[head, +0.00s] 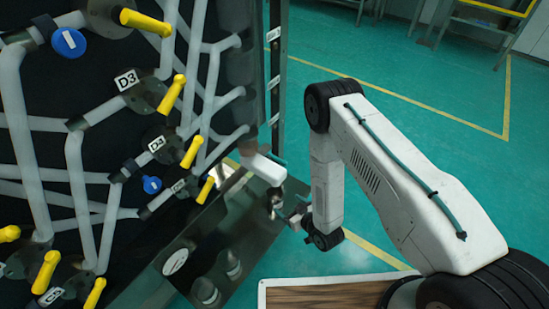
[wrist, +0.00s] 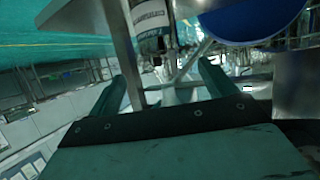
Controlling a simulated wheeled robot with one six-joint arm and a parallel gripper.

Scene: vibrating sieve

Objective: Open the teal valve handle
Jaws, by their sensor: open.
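I cannot make out a teal valve handle for certain. A small teal strip (head: 276,159) shows beside the white pipe end (head: 263,168) in the head view, and it may be part of the handle. My gripper (head: 279,206) is just below that pipe end, small and partly dark there. In the wrist view my gripper's two teal fingers (wrist: 162,72) are spread apart. A metal fitting with a labelled cylinder (wrist: 150,22) lies beyond and between them. No teal handle is clear between the fingers, and I cannot tell whether they touch anything.
Several yellow-handled valves (head: 171,94) sit on white pipes at left. A dark metal shelf (head: 225,255) with round fittings is below the pipe end. A blue round part (wrist: 252,18) is close at the wrist view's top right.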

